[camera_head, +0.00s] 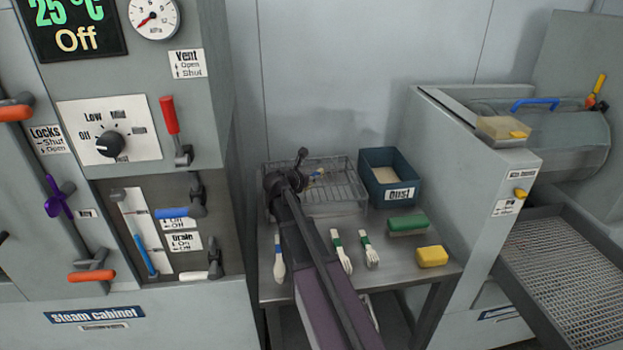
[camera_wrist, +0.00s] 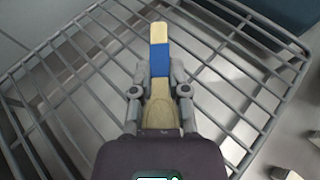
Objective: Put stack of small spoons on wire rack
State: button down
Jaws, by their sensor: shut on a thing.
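My gripper (camera_wrist: 160,84) is shut on a pale wooden spoon stack with a blue band (camera_wrist: 160,60). The spoon bowls lie toward my wrist and the handle end points away. I cannot tell how many spoons are in it. The wire rack (camera_wrist: 259,36) spreads beneath the stack in the wrist view. I cannot tell whether the stack touches its bars. In the head view, the wire rack (camera_head: 345,207) stands at the back left of the metal table, and my arm partly hides it. A small blue and yellow piece shows over the rack there.
Pale utensils with green bands (camera_head: 341,250) (camera_head: 368,251) and another pale utensil (camera_head: 279,266) lie on the table. A blue "Dust" bin (camera_head: 400,172) stands right of the rack. A green-topped brush (camera_head: 407,223) and yellow block (camera_head: 432,256) lie in front. Machines flank the table.

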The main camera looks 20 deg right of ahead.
jog(key=shift+f, duration=0.15)
jog(key=c, duration=0.6)
grip_release()
jog(key=shift+r, duration=0.3)
jog(key=shift+p+v, duration=1.55)
jog(key=shift+v, duration=2.15)
